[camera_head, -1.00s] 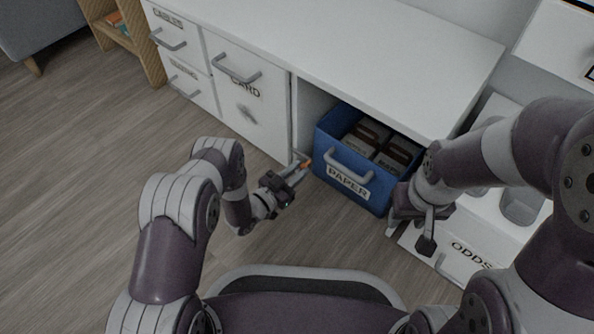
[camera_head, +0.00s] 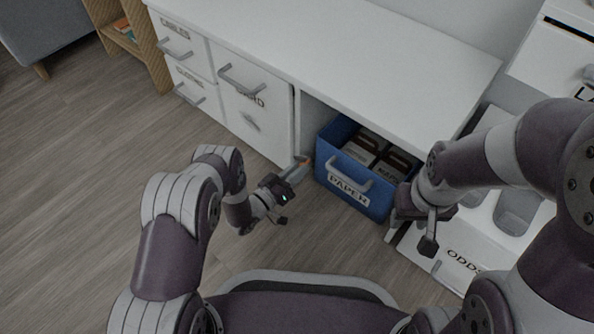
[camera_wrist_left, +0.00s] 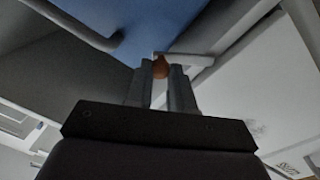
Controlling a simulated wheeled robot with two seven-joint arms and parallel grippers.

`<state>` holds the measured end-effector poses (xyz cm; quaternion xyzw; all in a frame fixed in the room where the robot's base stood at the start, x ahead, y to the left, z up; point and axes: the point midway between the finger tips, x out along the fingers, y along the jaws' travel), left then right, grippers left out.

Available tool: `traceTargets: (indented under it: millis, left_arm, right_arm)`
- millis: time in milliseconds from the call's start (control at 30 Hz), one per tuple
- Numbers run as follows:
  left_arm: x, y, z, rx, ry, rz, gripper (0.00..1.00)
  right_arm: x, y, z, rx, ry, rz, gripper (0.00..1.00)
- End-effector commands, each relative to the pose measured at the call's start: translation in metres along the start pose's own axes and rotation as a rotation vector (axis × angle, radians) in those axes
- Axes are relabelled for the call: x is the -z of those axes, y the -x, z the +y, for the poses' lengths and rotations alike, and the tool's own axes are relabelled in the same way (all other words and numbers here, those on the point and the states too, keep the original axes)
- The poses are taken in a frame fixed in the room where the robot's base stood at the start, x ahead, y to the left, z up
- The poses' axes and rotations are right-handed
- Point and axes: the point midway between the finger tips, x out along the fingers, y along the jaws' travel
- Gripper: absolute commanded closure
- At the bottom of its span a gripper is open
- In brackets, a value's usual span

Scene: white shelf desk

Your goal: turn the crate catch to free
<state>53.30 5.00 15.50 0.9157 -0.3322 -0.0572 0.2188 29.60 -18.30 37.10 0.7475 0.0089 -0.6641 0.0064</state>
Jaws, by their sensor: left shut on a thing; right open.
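The blue crate (camera_head: 338,140), labelled PAPER, sits in the open bay under the white desk; its blue wall also shows in the left wrist view (camera_wrist_left: 150,22). The catch, a small orange knob (camera_wrist_left: 160,68) with a grey bar (camera_wrist_left: 192,59), is at the bay's left edge beside the crate. My left gripper (camera_head: 301,165) is shut on the orange knob, one finger on each side in the left wrist view. The fingers partly hide the catch. My right gripper (camera_head: 424,228) is open and empty, in front of the crate's right side.
White drawers (camera_head: 245,110) with grey handles stand left of the bay. A white ODDS drawer (camera_head: 455,262) is low at the right, near my right gripper. The white desk top (camera_head: 340,55) is bare. Wood floor (camera_head: 90,200) is clear at the left.

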Motion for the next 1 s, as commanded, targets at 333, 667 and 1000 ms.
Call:
traceTargets:
  millis: [333,667,1000]
  left_arm:
    - [0.000,0.000,0.000,0.001,0.008,0.001,1.00]
    - [0.000,0.000,0.000,0.001,0.007,0.001,0.52]
    - [0.007,0.035,0.002,0.007,0.010,-0.001,0.52]
  right_arm:
    - [0.000,0.000,0.000,0.000,0.000,0.000,0.57]
    - [0.000,0.000,0.000,0.000,0.000,0.000,0.57]
    - [0.003,0.027,0.000,0.000,0.000,0.000,0.57]
